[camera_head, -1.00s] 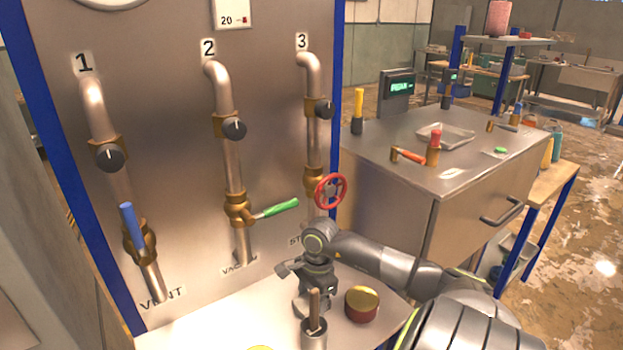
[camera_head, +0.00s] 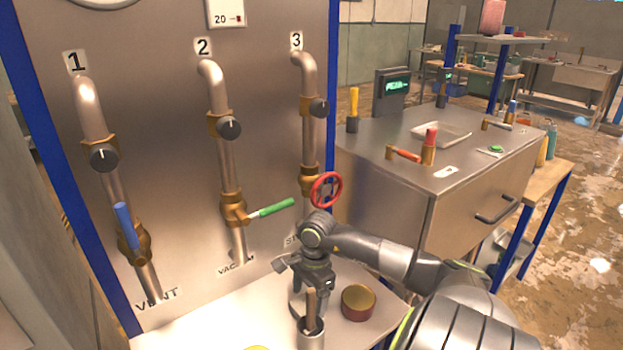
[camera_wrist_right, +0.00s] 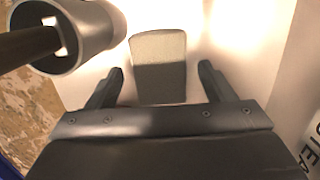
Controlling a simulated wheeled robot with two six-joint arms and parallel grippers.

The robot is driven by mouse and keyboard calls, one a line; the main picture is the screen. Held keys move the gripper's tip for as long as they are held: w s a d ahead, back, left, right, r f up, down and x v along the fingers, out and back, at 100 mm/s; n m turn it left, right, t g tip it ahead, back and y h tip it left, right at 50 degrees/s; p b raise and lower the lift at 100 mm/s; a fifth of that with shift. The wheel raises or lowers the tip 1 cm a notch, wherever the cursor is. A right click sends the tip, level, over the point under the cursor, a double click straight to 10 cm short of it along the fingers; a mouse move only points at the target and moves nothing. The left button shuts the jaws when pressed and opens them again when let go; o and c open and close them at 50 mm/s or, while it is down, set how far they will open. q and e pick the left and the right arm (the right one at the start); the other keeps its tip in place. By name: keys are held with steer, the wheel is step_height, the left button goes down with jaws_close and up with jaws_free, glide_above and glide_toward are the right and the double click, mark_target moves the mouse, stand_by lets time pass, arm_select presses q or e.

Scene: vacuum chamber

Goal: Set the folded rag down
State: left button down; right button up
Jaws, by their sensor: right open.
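A grey block with a paler top face (camera_wrist_right: 160,50), which looks like the folded rag, is on the pale worktop in the right wrist view. My right gripper (camera_wrist_right: 161,70) is open, with one finger on each side of the block and visible gaps between. In the head view my right gripper (camera_head: 306,290) points down over the worktop in front of the pipe panel. The rag is mostly hidden behind the gripper and cup there. My left gripper is not in view.
A metal cup with a brown handle in it (camera_head: 311,340) stands close to the right gripper, also in the wrist view (camera_wrist_right: 85,35). A round red-and-gold tin (camera_head: 358,303) is to its right. A red handwheel (camera_head: 326,190) and green lever (camera_head: 275,208) stick out behind. The worktop's left part is clear.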

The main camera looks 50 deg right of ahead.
step_height(320, 180, up, 10)
steer(key=d+b, duration=0.1)
steer(key=shift+s+b, duration=0.15)
steer(key=shift+b, duration=0.15)
steer(key=shift+d, duration=0.1)
stand_by(0.6)
